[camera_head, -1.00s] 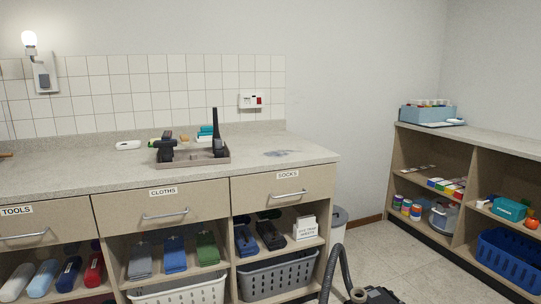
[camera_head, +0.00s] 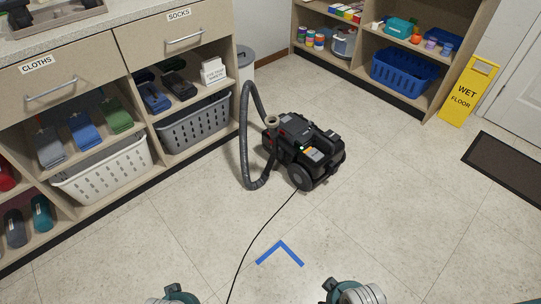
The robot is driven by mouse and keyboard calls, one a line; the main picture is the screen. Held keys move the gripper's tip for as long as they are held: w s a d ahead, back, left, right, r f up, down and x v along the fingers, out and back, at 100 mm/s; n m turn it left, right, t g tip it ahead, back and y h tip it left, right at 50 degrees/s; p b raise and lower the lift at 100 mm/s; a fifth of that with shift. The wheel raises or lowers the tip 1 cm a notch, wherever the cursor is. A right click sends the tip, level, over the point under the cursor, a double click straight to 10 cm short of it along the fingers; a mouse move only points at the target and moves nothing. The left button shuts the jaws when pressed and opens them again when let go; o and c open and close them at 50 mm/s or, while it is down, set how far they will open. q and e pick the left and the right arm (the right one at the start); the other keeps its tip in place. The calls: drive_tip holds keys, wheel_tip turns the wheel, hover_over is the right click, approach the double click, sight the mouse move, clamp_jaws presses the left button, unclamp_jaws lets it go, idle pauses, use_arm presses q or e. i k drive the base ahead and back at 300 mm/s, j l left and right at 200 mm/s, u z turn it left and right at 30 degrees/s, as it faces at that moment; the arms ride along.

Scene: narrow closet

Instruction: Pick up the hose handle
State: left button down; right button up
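A black and grey vacuum machine (camera_head: 308,150) with wheels stands on the tiled floor near the middle of the view. A dark ribbed hose (camera_head: 244,135) rises in a tall loop on its left side and curves back to the machine low down. Parts of my two arms show at the bottom edge, well below the machine. The gripper fingers are not visible, and nothing of mine touches the hose.
A black cord (camera_head: 262,232) runs from the machine toward the bottom, past a blue corner mark (camera_head: 281,251) on the floor. Shelves with baskets (camera_head: 105,170) stand left. A yellow wet-floor sign (camera_head: 469,90) and dark mat (camera_head: 508,167) are right. Floor around the machine is mostly clear.

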sight(276, 149)
drive_tip(key=i+j, duration=0.9)
drive_tip(key=j, duration=0.2)
drive_tip(key=i+j+z, duration=0.1)
drive_tip(key=i+j, duration=0.4)
